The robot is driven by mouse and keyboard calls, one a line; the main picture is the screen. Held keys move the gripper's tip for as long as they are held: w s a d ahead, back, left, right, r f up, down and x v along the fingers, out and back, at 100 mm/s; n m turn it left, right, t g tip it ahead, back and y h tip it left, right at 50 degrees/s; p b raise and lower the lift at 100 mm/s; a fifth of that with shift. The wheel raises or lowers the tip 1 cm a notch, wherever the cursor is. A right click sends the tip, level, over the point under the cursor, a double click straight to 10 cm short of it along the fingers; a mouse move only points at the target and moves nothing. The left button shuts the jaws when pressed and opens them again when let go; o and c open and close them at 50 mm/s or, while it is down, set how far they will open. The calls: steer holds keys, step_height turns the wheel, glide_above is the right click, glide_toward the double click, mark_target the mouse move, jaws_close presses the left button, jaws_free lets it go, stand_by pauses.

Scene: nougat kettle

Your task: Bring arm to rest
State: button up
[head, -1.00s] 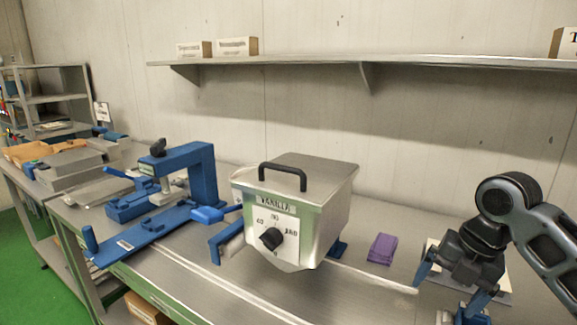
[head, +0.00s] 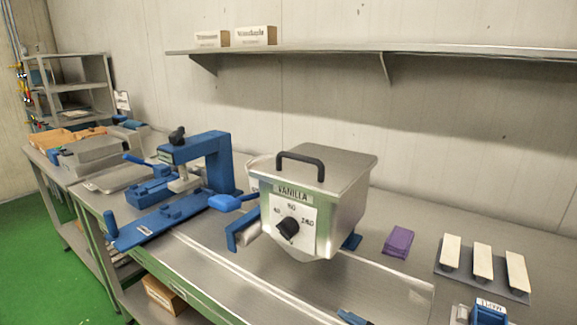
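My arm and gripper cannot be made out in the head view now. A small blue piece (head: 352,317) shows at the bottom edge, cut off by the frame; I cannot tell what it belongs to. The metal kettle (head: 345,205) labelled VANILLA stands mid-bench with its lid shut, a black handle (head: 300,163) on top and a black dial (head: 288,228) on its front. A blue lever (head: 228,202) sticks out on its left.
On the bench (head: 385,285), a purple stack (head: 398,242) lies right of the kettle. Three cream bars (head: 482,261) sit on a grey plate (head: 441,270). A blue block labelled MAPLE (head: 489,313) is at bottom right. A blue press (head: 212,160) stands left. A wall shelf (head: 350,46) runs above.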

steer(key=s+d+f+m+t+h, duration=0.1)
steer(key=s+d+m+h, duration=0.15)
steer(key=s, duration=0.45)
steer(key=s+d+f+m+t+h, duration=0.1)
steer(key=s+d+m, duration=0.1)
steer(key=s+m, duration=0.35)
steer(key=s+d+f+m+h, duration=0.2)
steer(key=s, duration=0.7)
steer(key=s+d+r+m, duration=0.1)
steer(key=s+d+r, duration=0.3)
steer(key=s, duration=0.3)
steer(key=s+d+r+m+t+h, duration=0.1)
steer(key=s+d+r, duration=0.2)
steer(key=s, duration=0.4)
steer(key=shift+s+d+r+t, duration=0.15)
steer(key=shift+d+r+t, duration=0.2)
steer(key=shift+r, duration=0.45)
